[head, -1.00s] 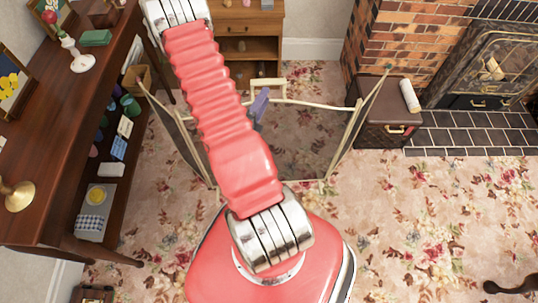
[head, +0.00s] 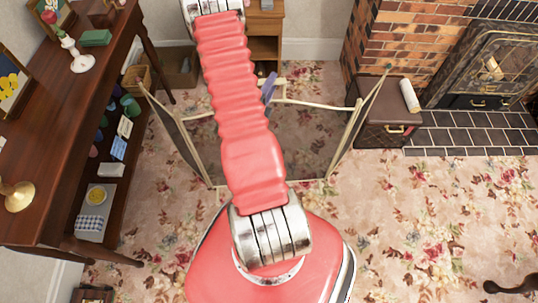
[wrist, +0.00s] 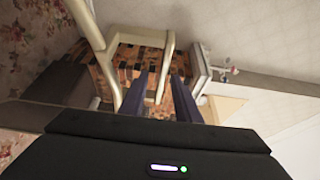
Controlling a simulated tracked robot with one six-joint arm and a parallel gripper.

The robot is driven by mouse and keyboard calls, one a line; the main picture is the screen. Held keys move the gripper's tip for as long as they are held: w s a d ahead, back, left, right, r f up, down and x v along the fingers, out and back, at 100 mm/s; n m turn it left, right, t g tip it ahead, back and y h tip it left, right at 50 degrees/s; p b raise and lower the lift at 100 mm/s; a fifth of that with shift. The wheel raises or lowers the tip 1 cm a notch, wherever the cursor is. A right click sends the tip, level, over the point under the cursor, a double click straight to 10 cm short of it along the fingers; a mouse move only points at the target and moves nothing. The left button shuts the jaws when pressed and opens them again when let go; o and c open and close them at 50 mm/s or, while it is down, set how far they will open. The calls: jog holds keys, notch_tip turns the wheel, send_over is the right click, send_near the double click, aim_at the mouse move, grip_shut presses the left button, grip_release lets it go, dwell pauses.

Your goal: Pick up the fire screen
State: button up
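The fire screen (head: 345,150) stands upright on the carpet behind my arm, a folding dark mesh screen with a pale gold frame and angled side panels. My arm hides part of its middle and top. Its pale top handle (wrist: 167,65) shows in the wrist view as a loop, with one bar running between my two blue-purple fingers. My gripper (wrist: 158,85) is open, with a gap between the fingers and the bar. In the head view a blue finger of my gripper (head: 269,88) shows beside the handle (head: 282,88).
A dark wooden shelf table (head: 95,140) with ornaments stands at the left. A dark chest (head: 383,135) with a white roll on it stands right of the screen, near the brick fireplace (head: 405,45). A wooden cabinet (head: 265,45) is behind. The carpet at the front right is mostly clear.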

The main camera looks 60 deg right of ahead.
jog(key=d, duration=0.5)
jog(key=shift+w, duration=0.25)
jog(key=shift+c, duration=0.2)
grip_shut()
jog(key=shift+f, duration=0.1)
dwell(1.1)
